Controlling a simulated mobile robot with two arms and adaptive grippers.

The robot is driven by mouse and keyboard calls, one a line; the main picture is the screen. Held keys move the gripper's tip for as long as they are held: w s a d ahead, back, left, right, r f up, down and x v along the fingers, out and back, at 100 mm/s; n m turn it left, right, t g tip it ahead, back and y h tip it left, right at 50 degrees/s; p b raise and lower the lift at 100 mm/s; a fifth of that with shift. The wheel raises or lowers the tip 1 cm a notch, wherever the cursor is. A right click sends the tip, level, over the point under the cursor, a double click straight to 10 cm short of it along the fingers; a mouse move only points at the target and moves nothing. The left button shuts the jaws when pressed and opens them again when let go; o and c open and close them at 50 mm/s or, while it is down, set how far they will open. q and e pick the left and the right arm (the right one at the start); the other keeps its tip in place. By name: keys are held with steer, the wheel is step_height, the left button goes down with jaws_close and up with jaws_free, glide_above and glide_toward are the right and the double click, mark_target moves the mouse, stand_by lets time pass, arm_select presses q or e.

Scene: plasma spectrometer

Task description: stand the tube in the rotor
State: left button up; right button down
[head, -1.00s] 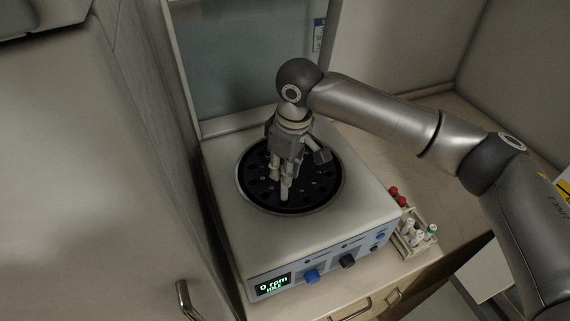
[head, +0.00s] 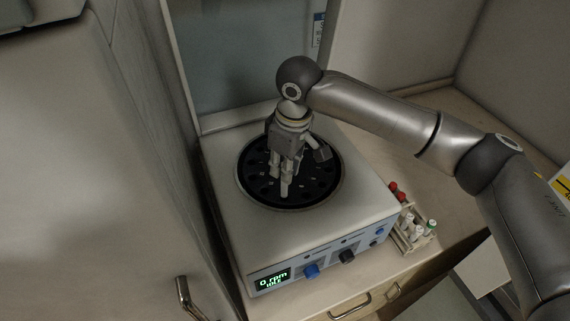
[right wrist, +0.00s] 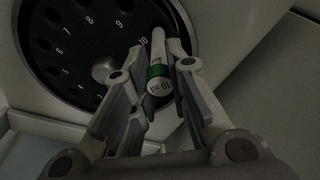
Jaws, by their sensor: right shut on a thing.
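My right gripper (head: 284,172) is shut on the tube (head: 284,189) and points down over the rotor (head: 318,188). In the right wrist view, the tube (right wrist: 157,48) is pale with a green band and a "10 ml" mark on its near end, between the fingers of the gripper (right wrist: 155,75). The black rotor (right wrist: 75,55) has numbered holes around a central hub. The tube's far end is by the number 10, near the rotor's edge. I cannot tell whether its tip is in a hole. My left gripper is not in view.
The rotor sits in a pale centrifuge (head: 235,225) with knobs and a display reading 0 rpm. A rack (head: 402,240) with several capped tubes stands close to its right side. A cabinet is on the left. Some counter (head: 470,120) is clear at the right.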

mark_target(285, 194)
steer(key=shift+f, duration=0.2)
steer(key=shift+f, duration=1.75)
steer(key=shift+f, duration=0.2)
steer(key=shift+f+b, duration=0.45)
steer(key=shift+f, duration=0.4)
steer(key=shift+f, duration=0.2)
steer(key=c, duration=1.3)
jaws_free()
